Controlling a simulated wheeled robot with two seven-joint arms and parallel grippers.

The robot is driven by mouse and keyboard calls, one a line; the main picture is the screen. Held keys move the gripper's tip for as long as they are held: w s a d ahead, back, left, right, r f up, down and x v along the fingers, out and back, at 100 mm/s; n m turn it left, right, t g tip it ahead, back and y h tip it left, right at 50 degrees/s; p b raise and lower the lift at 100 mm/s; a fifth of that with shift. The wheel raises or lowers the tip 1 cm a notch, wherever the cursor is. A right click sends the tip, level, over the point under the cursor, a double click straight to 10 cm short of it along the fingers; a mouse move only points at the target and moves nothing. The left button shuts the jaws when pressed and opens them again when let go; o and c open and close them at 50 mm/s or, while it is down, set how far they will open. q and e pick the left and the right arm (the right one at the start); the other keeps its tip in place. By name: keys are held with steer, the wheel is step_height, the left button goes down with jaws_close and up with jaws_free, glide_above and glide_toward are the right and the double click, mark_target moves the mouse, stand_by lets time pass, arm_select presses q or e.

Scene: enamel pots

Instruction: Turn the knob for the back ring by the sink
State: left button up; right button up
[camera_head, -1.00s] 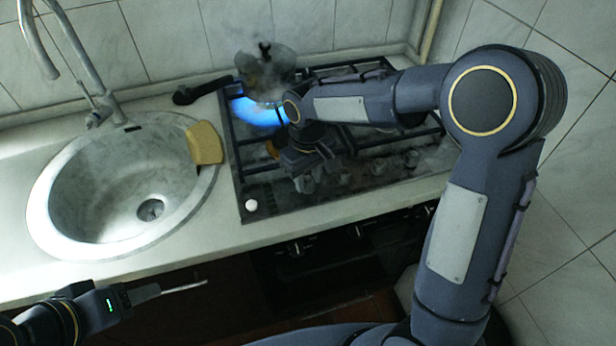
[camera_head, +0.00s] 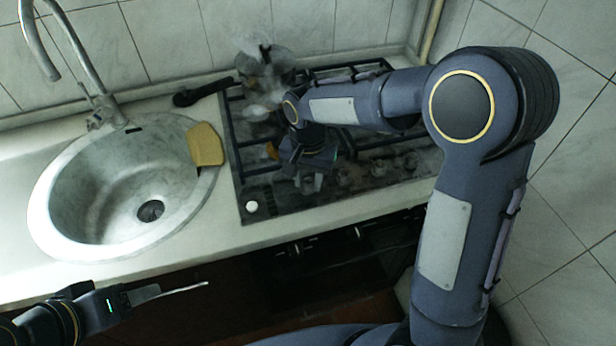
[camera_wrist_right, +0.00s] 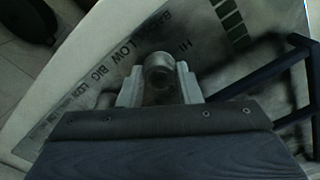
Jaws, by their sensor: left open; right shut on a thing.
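The hob (camera_head: 262,198) lies right of the sink. A grey knob (camera_wrist_right: 159,68) stands on its front panel in the right wrist view, with both fingers of my right gripper (camera_wrist_right: 158,84) closed around it. In the head view my right gripper (camera_head: 310,182) reaches down to the panel's left part, and its wrist hides most of that knob. The back ring by the sink is under a steaming pot (camera_head: 268,68); no flame shows there. My left gripper (camera_head: 178,292) is open and empty, low at the left in front of the counter.
The sink (camera_head: 105,210) is at left, with a yellow sponge (camera_head: 205,145) on its right rim. A dark handle (camera_head: 200,92) sticks out left behind the hob. Other knobs (camera_head: 378,168) stand right of my gripper. A white round thing (camera_head: 251,206) sits at the hob's front left corner.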

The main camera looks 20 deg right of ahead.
steer(key=shift+m, duration=1.2)
steer(key=o, duration=1)
step_height(320, 180, up, 8)
steer(key=shift+f, duration=0.1)
